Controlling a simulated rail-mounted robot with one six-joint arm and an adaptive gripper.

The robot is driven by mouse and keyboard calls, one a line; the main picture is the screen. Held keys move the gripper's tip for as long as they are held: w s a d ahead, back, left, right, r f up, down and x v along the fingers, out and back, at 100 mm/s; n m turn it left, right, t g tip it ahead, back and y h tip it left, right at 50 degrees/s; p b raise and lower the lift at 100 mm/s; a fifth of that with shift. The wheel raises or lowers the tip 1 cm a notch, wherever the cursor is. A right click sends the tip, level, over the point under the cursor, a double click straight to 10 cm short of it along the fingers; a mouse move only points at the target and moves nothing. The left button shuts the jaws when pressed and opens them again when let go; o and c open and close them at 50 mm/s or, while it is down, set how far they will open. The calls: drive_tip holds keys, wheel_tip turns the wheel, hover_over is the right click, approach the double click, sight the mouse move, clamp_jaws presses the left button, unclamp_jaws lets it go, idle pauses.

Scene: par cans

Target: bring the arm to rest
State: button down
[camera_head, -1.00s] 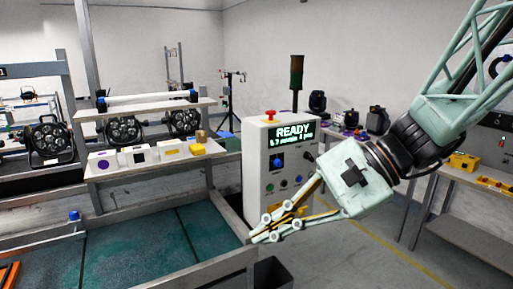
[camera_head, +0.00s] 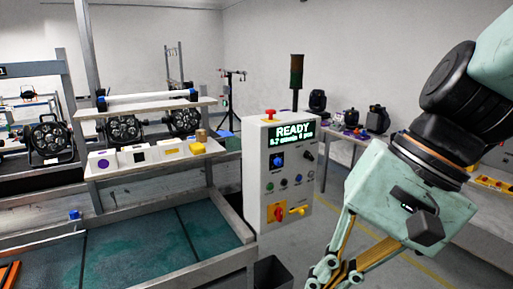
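My arm reaches in from the upper right, and its pale green wrist fills the right side of the view. My gripper (camera_head: 330,278) hangs at the lower middle right, pointing down and left. Its linkages show, but the fingertips run to the bottom edge of the frame, so I cannot see whether they are apart or together. Nothing held is visible. The white control box (camera_head: 284,170) stands to the left of my gripper, apart from it, with its display reading READY.
A workbench with a green surface (camera_head: 150,245) lies at the lower left. Above it, a shelf (camera_head: 110,172) holds several small boxes, with black par cans (camera_head: 122,130) behind. A dark bin (camera_head: 272,273) stands below the control box. Grey floor shows between the box and my arm.

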drive_tip(key=s+d+r+n+t+h, duration=0.2)
drive_tip(key=s+d+n+t+h, duration=0.1)
drive_tip(key=d, duration=0.8)
drive_tip(key=shift+s+d+r+n+t+h, duration=0.35)
drive_tip(key=shift+s+n+h, duration=0.35)
drive_tip(key=shift+s+h, duration=0.4)
drive_tip(key=shift+a, duration=0.15)
idle(0.9)
